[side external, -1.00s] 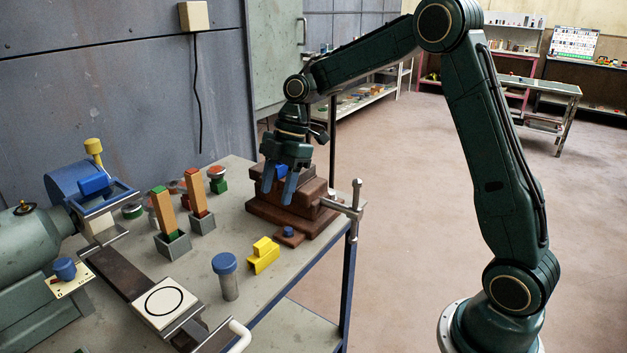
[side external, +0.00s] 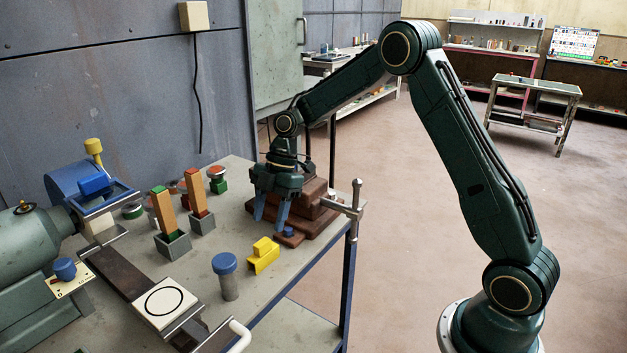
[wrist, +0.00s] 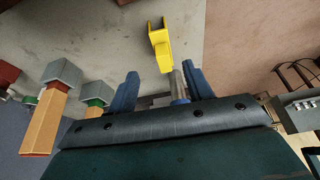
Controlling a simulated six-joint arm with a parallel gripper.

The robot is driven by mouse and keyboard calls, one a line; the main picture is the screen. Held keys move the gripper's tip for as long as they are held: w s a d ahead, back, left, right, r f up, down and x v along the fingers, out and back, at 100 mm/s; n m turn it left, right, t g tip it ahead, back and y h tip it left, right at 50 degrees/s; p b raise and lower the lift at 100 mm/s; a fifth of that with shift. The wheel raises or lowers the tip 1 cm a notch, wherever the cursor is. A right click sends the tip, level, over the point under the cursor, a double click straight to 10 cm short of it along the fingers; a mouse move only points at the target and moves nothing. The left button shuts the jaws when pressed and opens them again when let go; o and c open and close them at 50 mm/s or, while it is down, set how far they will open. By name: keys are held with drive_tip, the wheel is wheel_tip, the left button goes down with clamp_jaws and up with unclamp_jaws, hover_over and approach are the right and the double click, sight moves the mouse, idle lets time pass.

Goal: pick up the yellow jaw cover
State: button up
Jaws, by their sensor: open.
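The yellow jaw cover (side external: 263,256) lies on the grey bench top near its front edge, with a small raised block on its upper side. My gripper (side external: 269,222) is open and empty, its blue fingers pointing down above and behind the cover, in front of the brown stepped vise. In the wrist view the jaw cover (wrist: 160,45) shows beyond the fingertips, roughly in line with the gap between the blue fingers (wrist: 160,80). The gripper does not touch the cover.
A blue-capped grey post (side external: 226,276) stands left of the cover. The brown vise (side external: 315,210) with its metal clamp handle (side external: 350,203) is at right. Orange blocks in grey holders (side external: 172,243) stand behind left. The bench edge is close on the right.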

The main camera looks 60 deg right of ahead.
sight(265, 240)
drive_tip(key=shift+x, duration=2.05)
drive_tip(key=shift+s+x, duration=0.15)
drive_tip(key=shift+x, duration=0.8)
drive_tip(key=shift+s+x, duration=0.1)
drive_tip(key=shift+x, duration=0.9)
drive_tip(key=shift+a+f, duration=0.3)
drive_tip(key=shift+f, duration=0.25)
drive_tip(key=c, duration=1.1)
drive_tip(key=shift+r, duration=0.15)
